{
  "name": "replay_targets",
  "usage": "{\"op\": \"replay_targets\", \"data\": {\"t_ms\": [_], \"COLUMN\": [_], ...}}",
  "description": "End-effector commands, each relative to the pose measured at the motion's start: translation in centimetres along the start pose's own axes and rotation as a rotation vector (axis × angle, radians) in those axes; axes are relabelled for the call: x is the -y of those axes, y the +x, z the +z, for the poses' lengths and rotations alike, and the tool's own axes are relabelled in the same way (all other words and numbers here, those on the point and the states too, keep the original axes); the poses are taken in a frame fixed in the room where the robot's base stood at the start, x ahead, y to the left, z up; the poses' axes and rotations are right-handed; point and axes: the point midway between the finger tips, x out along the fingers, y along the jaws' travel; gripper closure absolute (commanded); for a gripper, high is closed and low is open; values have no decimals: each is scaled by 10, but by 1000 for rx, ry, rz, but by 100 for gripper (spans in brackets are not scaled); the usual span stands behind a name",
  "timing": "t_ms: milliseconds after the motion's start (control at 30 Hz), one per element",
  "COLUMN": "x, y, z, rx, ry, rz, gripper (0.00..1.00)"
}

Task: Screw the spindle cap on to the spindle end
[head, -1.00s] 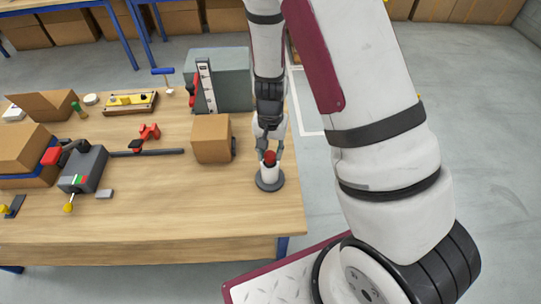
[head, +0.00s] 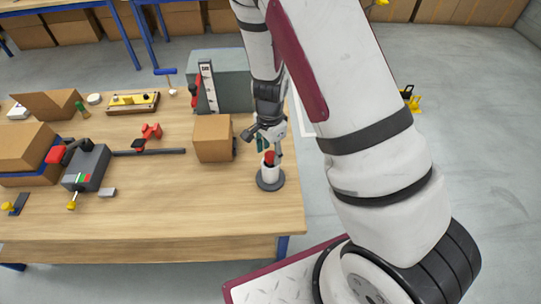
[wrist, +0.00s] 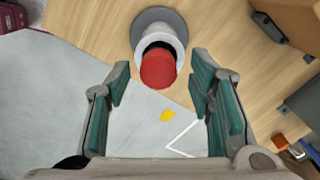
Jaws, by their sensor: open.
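The red spindle cap (head: 269,158) sits at the top of a white upright spindle post (head: 270,174) with a round grey base (head: 271,185), near the table's right edge. In the wrist view the cap (wrist: 158,69) covers part of the post's top, and a dark ring shows behind it. I cannot tell how far the cap is threaded on. My gripper (wrist: 160,82) is open, with a green-padded finger on each side of the cap and a visible gap to each. In the head view my gripper (head: 270,151) is directly above the post, fingers pointing down.
A cardboard box (head: 213,138) stands close to the left of the post. A grey case (head: 226,80) and an upright scale (head: 208,87) stand behind. A grey clamp unit with a dark rod (head: 150,152) lies further left. The table front (head: 200,215) is clear.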

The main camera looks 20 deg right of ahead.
Motion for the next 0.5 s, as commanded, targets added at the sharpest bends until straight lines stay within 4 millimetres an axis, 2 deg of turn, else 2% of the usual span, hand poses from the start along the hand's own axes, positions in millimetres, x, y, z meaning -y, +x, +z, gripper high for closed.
{"op": "replay_targets", "data": {"t_ms": [67, 167, 400, 500], "x": [-1, -2, -2, -2], "y": [0, 0, -1, 0], "z": [0, -1, -1, -1], "rx": [0, 1, 1, 0], "ry": [-20, -149, -665, -802], "rz": [1, 1, 1, 1], "gripper": [52, 52, 52, 52]}}
